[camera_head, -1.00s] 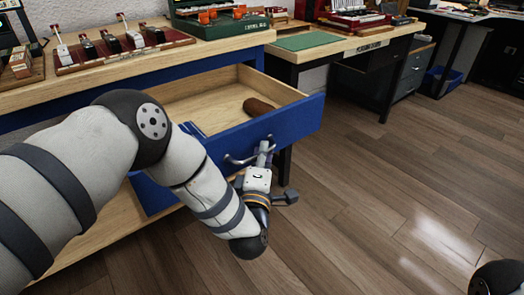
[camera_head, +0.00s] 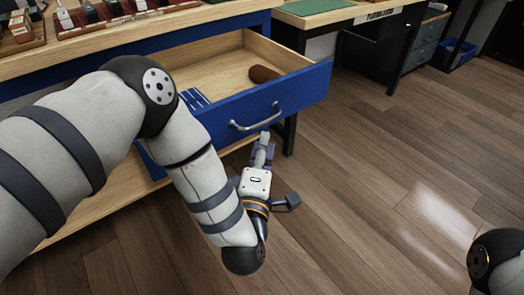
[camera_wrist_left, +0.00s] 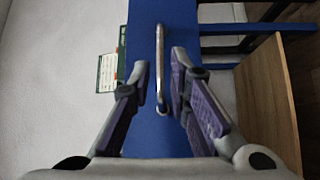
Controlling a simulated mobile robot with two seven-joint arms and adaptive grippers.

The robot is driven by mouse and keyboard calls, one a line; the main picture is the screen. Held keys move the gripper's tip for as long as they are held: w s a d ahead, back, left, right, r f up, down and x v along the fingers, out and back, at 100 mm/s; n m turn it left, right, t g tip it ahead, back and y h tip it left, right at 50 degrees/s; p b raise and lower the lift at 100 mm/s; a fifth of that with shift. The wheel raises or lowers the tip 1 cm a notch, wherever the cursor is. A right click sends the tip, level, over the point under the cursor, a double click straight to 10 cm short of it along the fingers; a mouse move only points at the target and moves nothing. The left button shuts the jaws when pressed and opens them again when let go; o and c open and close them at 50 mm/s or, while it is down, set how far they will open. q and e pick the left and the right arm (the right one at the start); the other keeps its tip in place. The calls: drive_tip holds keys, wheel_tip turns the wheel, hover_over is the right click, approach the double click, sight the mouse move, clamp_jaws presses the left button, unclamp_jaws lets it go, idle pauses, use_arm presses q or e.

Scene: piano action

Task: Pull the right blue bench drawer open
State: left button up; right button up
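The right blue bench drawer (camera_head: 290,98) stands pulled out from the wooden bench, with its pale wood interior showing. Its silver bar handle (camera_head: 254,119) is on the blue front. In the left wrist view the handle (camera_wrist_left: 160,65) lies between the spread fingers. My left gripper (camera_head: 264,146) is just below and in front of the handle, apart from it. In the left wrist view my left gripper (camera_wrist_left: 162,85) is open and empty, its purple-padded fingers on either side. A part of my right arm shows at the lower right; its gripper is out of view.
A brown cylinder (camera_head: 263,74) and a blue striped item (camera_head: 194,99) lie in the drawer. A second bench with a green mat (camera_head: 312,6) stands behind on the right. The wooden floor (camera_head: 390,190) on the right is clear.

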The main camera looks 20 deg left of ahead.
use_arm(q)
drive_tip(key=s, duration=0.3)
drive_tip(key=shift+s+d, duration=0.15)
drive_tip(key=shift+d, duration=0.05)
